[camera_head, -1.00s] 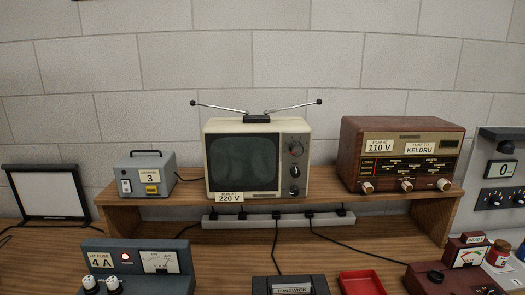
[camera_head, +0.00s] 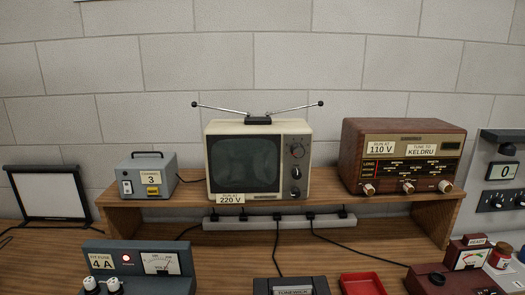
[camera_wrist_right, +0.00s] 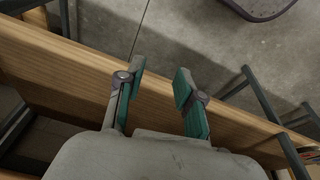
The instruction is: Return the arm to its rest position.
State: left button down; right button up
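My right gripper (camera_wrist_right: 160,88) shows in the right wrist view. Its two green-padded fingers are apart with nothing between them. It is over the wooden edge of a bench (camera_wrist_right: 60,55), with grey floor beyond. Neither gripper shows in the head view, and my left gripper is in no view.
A shelf (camera_head: 405,205) on the bench holds a grey box (camera_head: 148,176) marked 3, a television (camera_head: 258,160) and a wooden radio (camera_head: 402,155). In front are a fuse tester (camera_head: 137,266), a dark device (camera_head: 291,285), a red tray (camera_head: 362,283) and a red meter device (camera_head: 455,275).

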jog(key=s+d+f+g, duration=0.1)
jog(key=s+f, duration=0.3)
jog(key=f, duration=0.5)
jog(key=s+f, duration=0.4)
jog(key=f, duration=0.6)
jog(key=s+d+f, duration=0.2)
jog(key=s+f, duration=0.5)
jog(key=s, duration=0.4)
jog(key=shift+s+d+f+g, duration=0.15)
jog(key=shift+f+g, duration=0.2)
jog(key=shift+g, duration=0.05)
